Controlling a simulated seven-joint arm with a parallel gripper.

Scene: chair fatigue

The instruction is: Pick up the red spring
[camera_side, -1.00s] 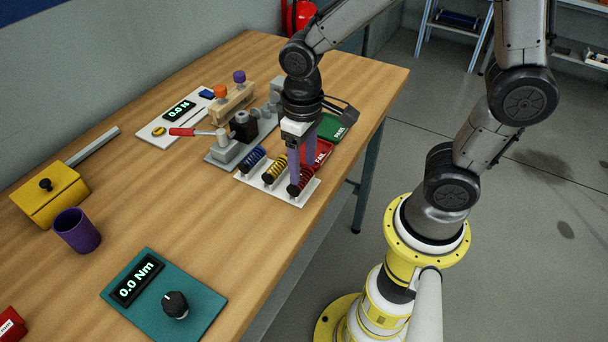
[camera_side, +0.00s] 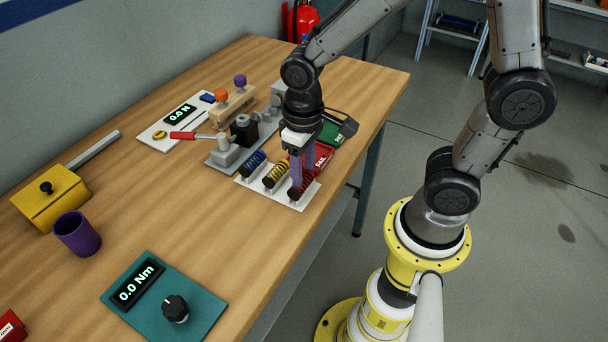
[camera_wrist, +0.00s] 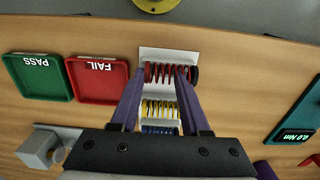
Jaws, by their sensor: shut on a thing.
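The red spring (camera_side: 307,184) lies on its side at the right end of the white rack (camera_side: 290,202). In the wrist view the red spring (camera_wrist: 168,73) is at the far end of the rack, between my fingertips. My gripper (camera_side: 302,186) points down over it with purple fingers. The spring still appears to be at rack level. In the side view the fingers hide part of it.
A yellow spring (camera_side: 275,174) and a blue spring (camera_side: 252,163) sit beside it on the rack. The red FAIL tray (camera_side: 322,160) and green PASS tray (camera_side: 332,135) are close behind.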

